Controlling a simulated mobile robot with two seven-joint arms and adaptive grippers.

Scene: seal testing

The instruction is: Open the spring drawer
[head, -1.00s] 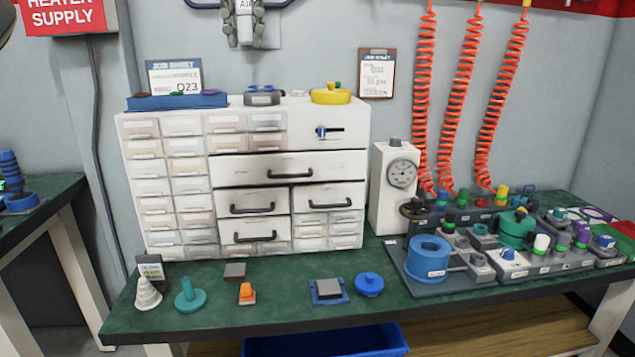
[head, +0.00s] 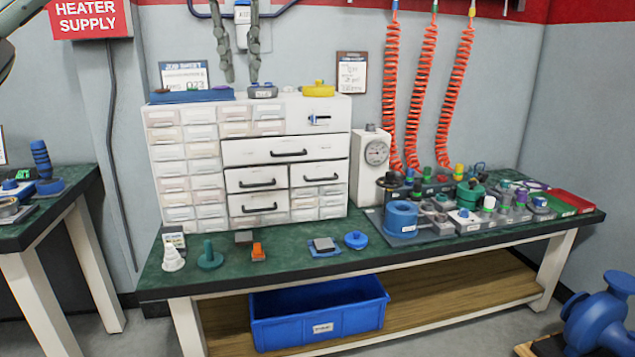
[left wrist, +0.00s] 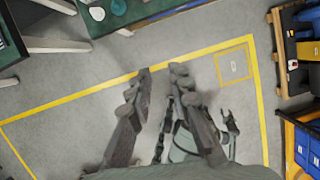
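A white drawer cabinet (head: 298,213) stands on the green bench. It has several black-handled drawers: one wide drawer (head: 240,152), two side by side below it (head: 245,176) (head: 319,167), and one lower left (head: 243,201). All look shut. No label is readable, so I cannot tell which is the spring drawer. My left gripper (head: 240,82) points down at the top of the head view, over the wall above the cabinet. In the left wrist view my left gripper (left wrist: 162,70) is open and empty above the floor.
Small drawers (head: 172,165) fill the cabinet's left side. Loose parts, including an orange one (head: 258,252) and a blue knob (head: 356,240), lie along the bench front (head: 315,272). Fixtures crowd its right. A blue bin (head: 320,312) sits below. Floor (left wrist: 75,125) is bare under the gripper.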

